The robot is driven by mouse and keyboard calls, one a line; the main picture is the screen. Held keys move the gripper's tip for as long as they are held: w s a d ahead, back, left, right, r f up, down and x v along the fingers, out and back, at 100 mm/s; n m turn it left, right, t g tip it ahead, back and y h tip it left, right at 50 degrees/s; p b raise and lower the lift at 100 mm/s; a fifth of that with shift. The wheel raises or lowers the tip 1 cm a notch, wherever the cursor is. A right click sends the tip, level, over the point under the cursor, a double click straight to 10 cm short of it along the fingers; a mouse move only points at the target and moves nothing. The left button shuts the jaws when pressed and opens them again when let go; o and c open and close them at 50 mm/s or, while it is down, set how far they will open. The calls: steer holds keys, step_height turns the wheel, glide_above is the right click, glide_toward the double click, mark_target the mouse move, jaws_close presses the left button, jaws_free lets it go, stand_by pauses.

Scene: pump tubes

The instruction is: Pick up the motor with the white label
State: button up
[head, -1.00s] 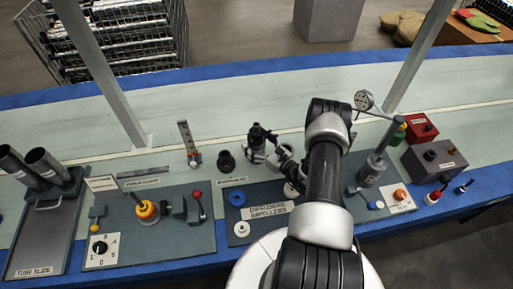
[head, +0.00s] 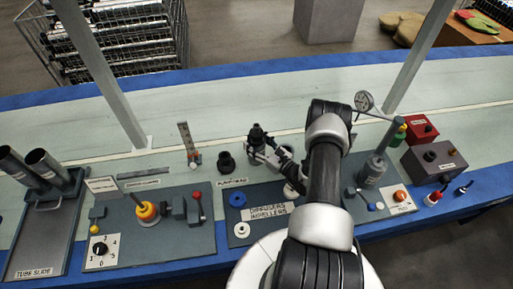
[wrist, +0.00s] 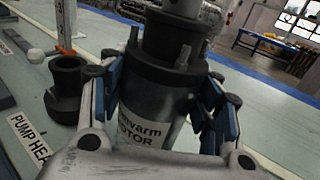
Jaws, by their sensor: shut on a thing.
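The motor (head: 256,135) is a dark upright cylinder with a silvery lower body, near the middle of the bench in the head view. In the wrist view the motor (wrist: 165,75) fills the middle, its pale label reading "MOTOR". My gripper (wrist: 166,98) has its blue-padded fingers on both sides of the motor, shut on it. My gripper also shows in the head view (head: 262,152), at the motor's lower body. The motor's base is hidden by my gripper, so I cannot tell if it touches the bench.
A black pump head (head: 226,162) stands just left of the motor. The diffusers and impellers board (head: 262,230) lies in front, with a blue ring (head: 237,199) and a white one (head: 242,229). An upright scale (head: 187,143) stands further left. The bench behind is clear.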

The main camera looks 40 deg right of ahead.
jaws_close()
steer(key=shift+w+d+r, duration=0.1)
steer(key=shift+d+r, duration=0.05)
steer(key=shift+r, duration=0.05)
steer(key=shift+r, duration=0.1)
